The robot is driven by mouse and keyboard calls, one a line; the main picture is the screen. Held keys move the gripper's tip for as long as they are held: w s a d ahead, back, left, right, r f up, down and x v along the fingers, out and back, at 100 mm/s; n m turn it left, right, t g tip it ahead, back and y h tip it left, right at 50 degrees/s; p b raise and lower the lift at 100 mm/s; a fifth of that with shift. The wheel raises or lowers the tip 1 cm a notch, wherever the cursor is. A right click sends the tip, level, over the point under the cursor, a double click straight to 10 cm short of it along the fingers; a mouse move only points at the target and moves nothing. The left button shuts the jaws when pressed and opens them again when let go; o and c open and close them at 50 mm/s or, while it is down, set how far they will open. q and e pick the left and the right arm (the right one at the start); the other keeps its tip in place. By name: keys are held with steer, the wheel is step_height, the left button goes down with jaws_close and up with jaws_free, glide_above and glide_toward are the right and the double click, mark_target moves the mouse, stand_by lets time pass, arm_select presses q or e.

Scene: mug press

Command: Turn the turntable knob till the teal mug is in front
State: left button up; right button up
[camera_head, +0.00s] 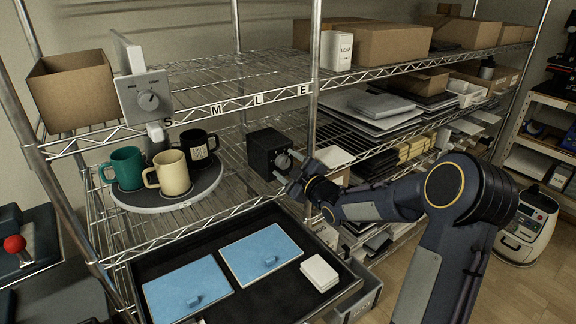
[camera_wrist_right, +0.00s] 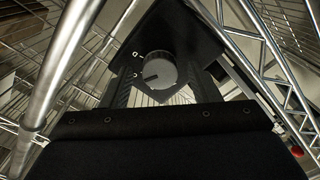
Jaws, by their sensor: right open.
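The teal mug (camera_head: 123,168) stands at the left of the round grey turntable (camera_head: 150,207) on the wire shelf. The cream mug (camera_head: 171,173) stands at its front and the black mug (camera_head: 198,148) at its back right. A black box (camera_head: 262,150) with a knob (camera_head: 283,161) stands right of the turntable. My right gripper (camera_head: 288,175) is open in front of this knob. In the right wrist view the knob (camera_wrist_right: 160,71) appears between the fingers (camera_wrist_right: 161,88); contact cannot be told. My left gripper is out of view.
A grey panel with a dial (camera_head: 147,100) hangs above the turntable. A dark tray (camera_head: 262,298) with blue pads (camera_head: 262,252) lies below. A shelf post (camera_head: 313,80) rises beside my right gripper. A red-balled lever (camera_head: 15,244) is at the far left.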

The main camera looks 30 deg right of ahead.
steer(key=c, duration=1)
